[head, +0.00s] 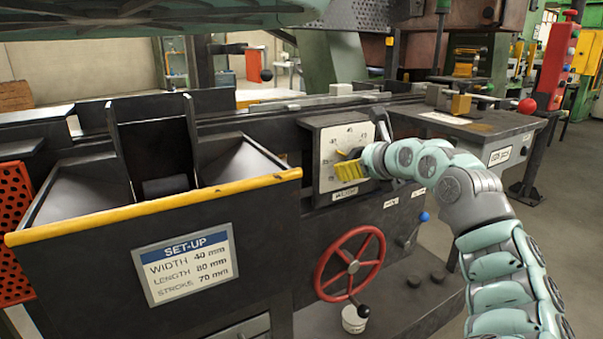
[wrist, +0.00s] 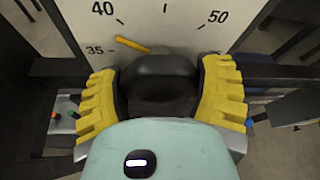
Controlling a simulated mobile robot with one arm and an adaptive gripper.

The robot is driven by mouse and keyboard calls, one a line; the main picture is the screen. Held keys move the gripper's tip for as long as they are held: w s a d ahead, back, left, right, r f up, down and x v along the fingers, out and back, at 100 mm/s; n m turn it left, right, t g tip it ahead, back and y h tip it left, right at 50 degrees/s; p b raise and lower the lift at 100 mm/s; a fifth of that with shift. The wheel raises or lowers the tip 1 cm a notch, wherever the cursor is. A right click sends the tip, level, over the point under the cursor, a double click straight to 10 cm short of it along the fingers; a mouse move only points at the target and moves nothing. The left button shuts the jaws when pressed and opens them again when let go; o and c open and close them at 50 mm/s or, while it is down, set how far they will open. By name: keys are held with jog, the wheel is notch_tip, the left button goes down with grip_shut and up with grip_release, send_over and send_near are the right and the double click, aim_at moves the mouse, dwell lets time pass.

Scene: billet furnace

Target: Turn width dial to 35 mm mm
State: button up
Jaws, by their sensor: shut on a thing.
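The width dial (head: 343,150) is a white plate with a numbered scale on the front of the dark machine. It also shows in the wrist view (wrist: 185,30), with 35, 40 and 50 readable. Its yellow pointer (wrist: 132,45) points up-left, between the 35 and 40 marks. My gripper (head: 350,170) is at the dial with its yellow ribbed fingers. In the wrist view, the fingers (wrist: 160,78) are on either side of the black knob (wrist: 160,68), shut on it. In the head view my gripper hides part of the knob and scale.
A set-up sign (head: 187,267) reads width 40 mm, length 80 mm, stroke 70 mm. A red handwheel (head: 350,263) is below the dial, and a blue-knobbed lever (head: 424,217) is to its right. A yellow-edged hopper (head: 155,205) stands left. A red-balled lever (head: 527,106) is far right.

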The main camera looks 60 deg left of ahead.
jog(key=shift+s+a+n+t+b, duration=0.1)
jog(key=shift+s+n+t+b, duration=0.05)
jog(key=shift+n+t+b, duration=0.9)
jog(key=shift+r+n+y+b, duration=0.1)
jog(key=shift+n+y+b, duration=0.3)
jog(key=shift+n, duration=0.55)
jog(key=shift+t, duration=0.35)
jog(key=o, duration=1.1)
jog(key=shift+o, duration=0.2)
jog(key=shift+d, duration=0.2)
jog(key=v, duration=0.7)
jog(key=shift+d, duration=0.2)
